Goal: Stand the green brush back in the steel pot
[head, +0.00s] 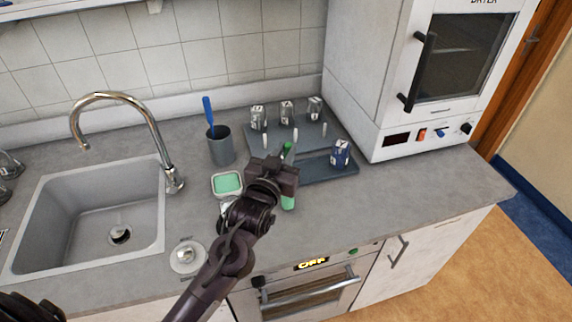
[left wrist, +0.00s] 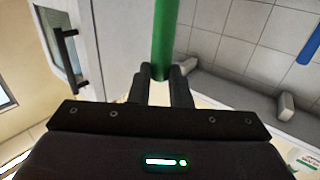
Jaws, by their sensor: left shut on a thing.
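The green brush (head: 288,202) is in my left gripper (head: 287,165), above the counter right of the pot. Part of it shows below the gripper and a bit above it; the gripper hides its middle. In the left wrist view the green handle (left wrist: 165,35) runs up from between the closed fingers (left wrist: 163,77). The steel pot (head: 221,152) stands upright on the counter, apart from the brush, with a blue brush (head: 208,110) leaning in it. The blue handle (left wrist: 310,45) also shows in the left wrist view. My right gripper is not visible.
A grey rack (head: 318,131) with pegs and several upturned glasses stands behind my gripper. A green-filled dish (head: 228,183) lies in front of the pot. The sink (head: 90,220) is left; the dryer (head: 420,80) is right.

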